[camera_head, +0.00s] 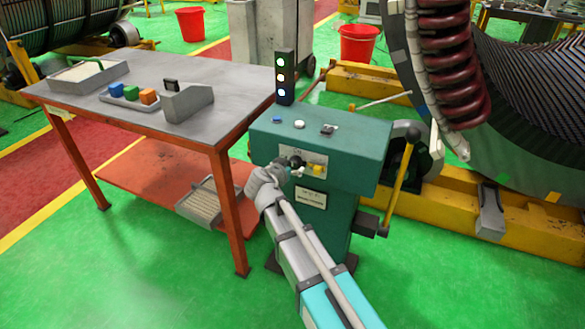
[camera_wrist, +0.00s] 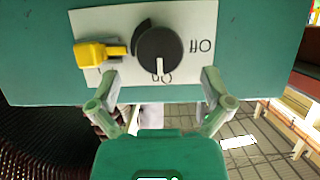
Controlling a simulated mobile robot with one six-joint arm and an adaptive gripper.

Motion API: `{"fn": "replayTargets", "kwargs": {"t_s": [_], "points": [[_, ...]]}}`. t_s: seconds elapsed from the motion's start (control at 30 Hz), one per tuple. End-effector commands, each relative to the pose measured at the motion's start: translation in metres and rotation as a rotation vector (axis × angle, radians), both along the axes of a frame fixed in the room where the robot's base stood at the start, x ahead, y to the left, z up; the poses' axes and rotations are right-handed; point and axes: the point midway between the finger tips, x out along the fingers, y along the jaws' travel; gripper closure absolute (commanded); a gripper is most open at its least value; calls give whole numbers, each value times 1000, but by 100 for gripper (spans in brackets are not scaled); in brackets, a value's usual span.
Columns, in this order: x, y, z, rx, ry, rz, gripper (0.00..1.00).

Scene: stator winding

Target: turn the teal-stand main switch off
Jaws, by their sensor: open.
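The main switch is a round black knob (camera_wrist: 159,51) on a white plate (camera_wrist: 198,20) on the front of the teal stand (camera_head: 330,150). In the wrist view the lettering is upside down. The knob's white mark points down at "On"; "Off" is printed to the right. A yellow part (camera_wrist: 92,54) sits left of the knob. It also shows in the head view (camera_head: 318,170). My gripper (camera_wrist: 161,80) is open and empty. Its fingertips stand apart, on either side below the knob. I cannot tell how far they are from the plate.
The stand's top carries small buttons (camera_head: 299,124) and a signal tower (camera_head: 285,77) with lit lamps. A yellow lever (camera_head: 400,185) rises at its right. A grey-topped table (camera_head: 150,85) with trays and coloured blocks stands at left. Green floor is clear in front.

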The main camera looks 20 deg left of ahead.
Motion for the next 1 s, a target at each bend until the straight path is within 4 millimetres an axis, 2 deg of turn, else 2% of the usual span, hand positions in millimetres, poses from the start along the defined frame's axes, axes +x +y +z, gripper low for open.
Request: {"fn": "replayTargets", "kwargs": {"t_s": [0.1,0.3,0.73,1.0], "points": [[16,0,-8,1,0,0,0],[31,-2,-14,1,1,0,0],[34,-3,-14,1,0,0,0],[34,-3,-14,1,0,0,50]]}}
